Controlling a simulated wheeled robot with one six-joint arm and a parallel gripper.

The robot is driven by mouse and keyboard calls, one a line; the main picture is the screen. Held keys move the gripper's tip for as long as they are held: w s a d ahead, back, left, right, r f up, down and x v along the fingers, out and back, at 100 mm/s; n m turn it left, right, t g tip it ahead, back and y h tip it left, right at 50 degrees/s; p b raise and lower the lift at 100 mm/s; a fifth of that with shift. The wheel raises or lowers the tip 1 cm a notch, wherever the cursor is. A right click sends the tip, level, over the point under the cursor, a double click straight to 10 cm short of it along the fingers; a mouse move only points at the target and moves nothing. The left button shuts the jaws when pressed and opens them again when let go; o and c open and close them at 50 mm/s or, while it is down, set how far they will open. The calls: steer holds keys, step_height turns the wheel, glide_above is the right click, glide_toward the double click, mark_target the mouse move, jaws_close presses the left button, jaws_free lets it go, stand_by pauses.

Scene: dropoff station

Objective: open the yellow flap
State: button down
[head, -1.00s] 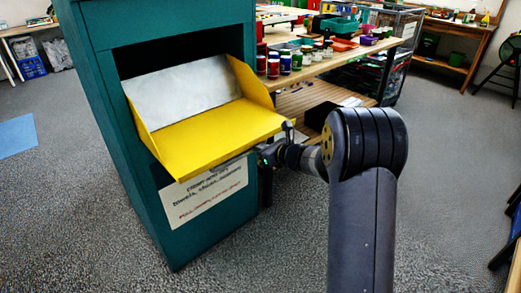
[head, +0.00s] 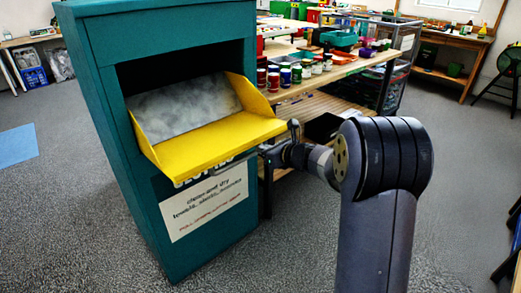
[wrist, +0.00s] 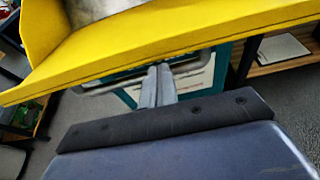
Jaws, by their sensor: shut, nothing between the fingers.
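The yellow flap (head: 215,145) hangs tilted outward from the opening of the teal cabinet (head: 105,150), with a gap above its grey-white inner plate (head: 185,108). In the wrist view the flap (wrist: 150,45) crosses the upper picture. My gripper (head: 264,151) is at the right end of the flap's front edge, at or just below it. In the wrist view the gripper (wrist: 158,72) has its fingers together and empty, with tips just below the yellow edge. I cannot tell whether they touch it. A grey bar (wrist: 108,88) shows behind the fingers.
A white label (head: 205,205) is on the cabinet front below the flap. A wooden table (head: 330,75) with several jars (head: 285,76) stands close behind and right of my gripper. Grey floor (head: 290,240) lies open in front of the cabinet.

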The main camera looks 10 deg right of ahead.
steer(key=v, duration=0.9)
steer(key=x, duration=1)
steer(key=shift+w+a, duration=0.2)
steer(key=shift+w, duration=0.1)
steer(key=shift+f, duration=0.15)
